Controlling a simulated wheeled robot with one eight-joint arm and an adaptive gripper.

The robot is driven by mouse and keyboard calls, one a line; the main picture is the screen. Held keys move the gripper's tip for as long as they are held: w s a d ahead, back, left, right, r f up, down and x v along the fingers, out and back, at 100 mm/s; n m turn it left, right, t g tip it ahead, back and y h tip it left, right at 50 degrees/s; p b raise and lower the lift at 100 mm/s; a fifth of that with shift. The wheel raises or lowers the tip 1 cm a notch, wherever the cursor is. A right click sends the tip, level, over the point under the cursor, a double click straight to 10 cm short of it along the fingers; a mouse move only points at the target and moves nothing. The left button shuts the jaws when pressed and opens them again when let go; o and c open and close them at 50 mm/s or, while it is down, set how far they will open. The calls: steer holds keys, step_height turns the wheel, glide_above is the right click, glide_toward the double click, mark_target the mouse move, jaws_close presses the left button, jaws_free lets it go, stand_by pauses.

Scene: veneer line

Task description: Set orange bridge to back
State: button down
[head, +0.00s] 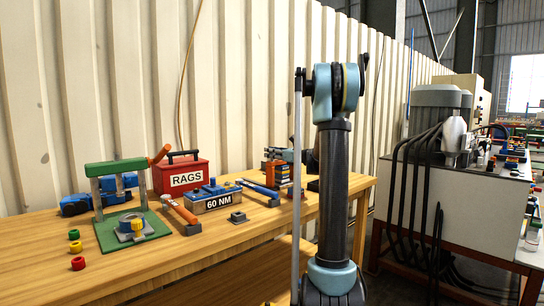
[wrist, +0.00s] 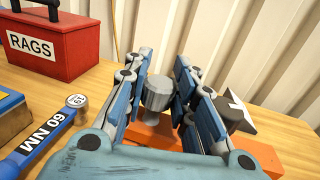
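An orange part (head: 270,164), which I take for the orange bridge, stands toward the right end of the bench in the head view, partly hidden by my gripper. In the wrist view, orange surface (wrist: 262,155) shows below and to the right of my fingers. A grey faceted knob (wrist: 157,93) rises from an orange base between the fingers. My gripper (wrist: 162,68) has its two fingers on either side of the knob; whether they press on it I cannot tell. In the head view, my gripper (head: 288,155) is low over the orange part, beside my upright arm.
A green-topped frame (head: 116,166) with an orange bar stands further left. A dark block (wrist: 236,114) is close right of my fingers. The ribbed wall is behind.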

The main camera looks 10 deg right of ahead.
steer(key=shift+w, duration=0.1)
steer(key=w+d+x, duration=0.1)
steer(key=x, duration=0.8)
steer(key=w+d+x, duration=0.1)
steer(key=x, duration=0.8)
steer(key=shift+w, duration=0.65)
steer(key=c, duration=1.6)
jaws_free()
steer(key=shift+o, duration=0.2)
steer(key=v, duration=1.2)
